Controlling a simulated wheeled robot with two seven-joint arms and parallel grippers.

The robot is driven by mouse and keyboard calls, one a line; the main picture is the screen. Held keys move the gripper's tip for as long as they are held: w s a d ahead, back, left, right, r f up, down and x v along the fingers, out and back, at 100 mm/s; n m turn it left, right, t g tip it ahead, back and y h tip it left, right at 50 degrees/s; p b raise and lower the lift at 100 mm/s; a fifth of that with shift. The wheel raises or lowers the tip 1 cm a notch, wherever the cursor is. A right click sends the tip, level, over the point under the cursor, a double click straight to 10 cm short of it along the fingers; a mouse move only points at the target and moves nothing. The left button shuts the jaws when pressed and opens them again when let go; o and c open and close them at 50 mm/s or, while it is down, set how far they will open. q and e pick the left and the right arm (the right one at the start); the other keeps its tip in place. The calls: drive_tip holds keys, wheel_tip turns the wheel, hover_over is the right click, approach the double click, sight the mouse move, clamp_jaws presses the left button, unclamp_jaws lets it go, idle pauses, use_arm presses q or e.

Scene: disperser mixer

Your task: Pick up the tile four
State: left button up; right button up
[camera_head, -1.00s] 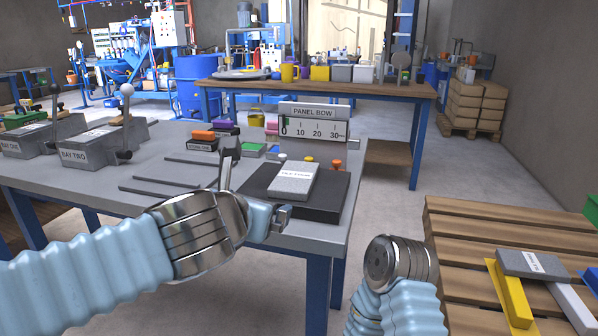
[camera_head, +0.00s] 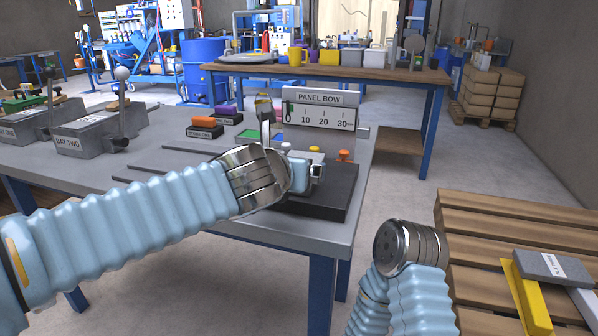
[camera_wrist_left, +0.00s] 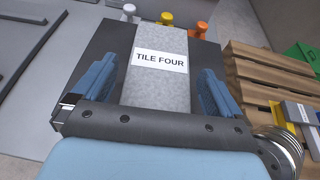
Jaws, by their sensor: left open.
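The grey tile four (camera_wrist_left: 160,92), with a white "TILE FOUR" label, lies on the black block (camera_wrist_left: 95,50) in the left wrist view. My left gripper (camera_wrist_left: 158,68) is open, with one blue finger on each side of the tile and a visible gap to it on both sides. My right arm shows at lower right in the head view, but no right gripper fingers show.
A "PANEL BOW" gauge (camera_head: 320,108) stands behind the block. White, yellow and orange knobs (camera_head: 343,156) line the block's far edge. Two lever boxes stand at the left of the bench. Another grey tile (camera_head: 553,268) rests on yellow and white bars on the wooden pallet (camera_head: 470,225).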

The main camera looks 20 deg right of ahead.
use_arm(q)
drive_tip(key=x, duration=0.3)
drive_tip(key=shift+w+d+f, duration=0.2)
drive_tip(key=shift+c, duration=0.5)
drive_tip(key=shift+r, duration=0.1)
drive_tip(key=c, duration=1.1)
